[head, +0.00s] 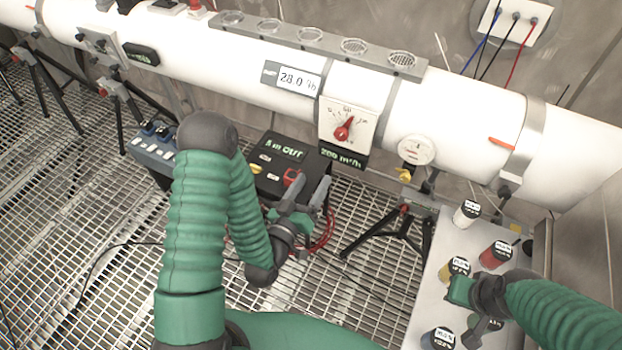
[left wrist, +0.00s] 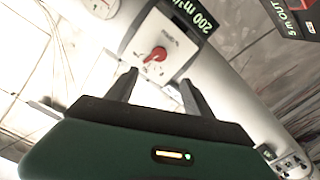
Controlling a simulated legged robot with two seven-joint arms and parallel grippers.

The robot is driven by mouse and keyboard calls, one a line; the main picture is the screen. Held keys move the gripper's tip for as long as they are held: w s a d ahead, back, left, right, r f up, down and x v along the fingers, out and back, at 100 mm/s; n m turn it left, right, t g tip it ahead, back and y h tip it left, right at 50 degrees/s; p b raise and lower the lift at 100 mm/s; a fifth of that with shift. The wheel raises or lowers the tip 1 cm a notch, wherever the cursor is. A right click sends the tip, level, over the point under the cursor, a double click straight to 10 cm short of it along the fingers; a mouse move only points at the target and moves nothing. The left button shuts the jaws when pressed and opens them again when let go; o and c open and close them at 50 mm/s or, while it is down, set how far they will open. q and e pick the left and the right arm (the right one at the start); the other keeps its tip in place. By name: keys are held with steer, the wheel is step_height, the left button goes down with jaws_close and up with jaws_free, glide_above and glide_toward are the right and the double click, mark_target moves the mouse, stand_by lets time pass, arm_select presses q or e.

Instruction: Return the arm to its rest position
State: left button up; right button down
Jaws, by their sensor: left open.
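My left arm, with a green ribbed sleeve, comes in from the lower left and bends down to my left gripper (head: 308,190). The gripper is open and empty, in front of the black box marked 5 m OUT (head: 272,165). In the left wrist view its two fingers (left wrist: 158,88) stand apart with nothing between them. Beyond them is a white dial plate with a red knob (left wrist: 158,54); this knob also shows in the head view (head: 342,130), on the white pipe. My right gripper (head: 470,305) is over the bottle tray at the lower right; its fingers are unclear.
The white pipe (head: 455,110) crosses the back. A tray (head: 432,270) with several labelled bottles is at the right. A black tripod (head: 398,230) and a blue box (head: 153,145) stand on the grating, where thin cables lie. Open grating is at the left.

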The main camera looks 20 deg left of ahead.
stand_by(0.3)
arm_select(q)
step_height(320, 180, down, 5)
steer(key=d+m+g, duration=0.1)
steer(key=m+g, duration=0.4)
steer(key=g, duration=0.3)
steer(key=s+r+g, duration=0.2)
steer(key=s+g, duration=0.1)
steer(key=s, duration=0.4)
steer(key=s+r+g, duration=0.2)
steer(key=s+g, duration=0.2)
steer(key=s, duration=0.2)
steer(key=shift+s+a+r+y, duration=0.3)
steer(key=shift+s, duration=0.05)
stand_by(2.2)
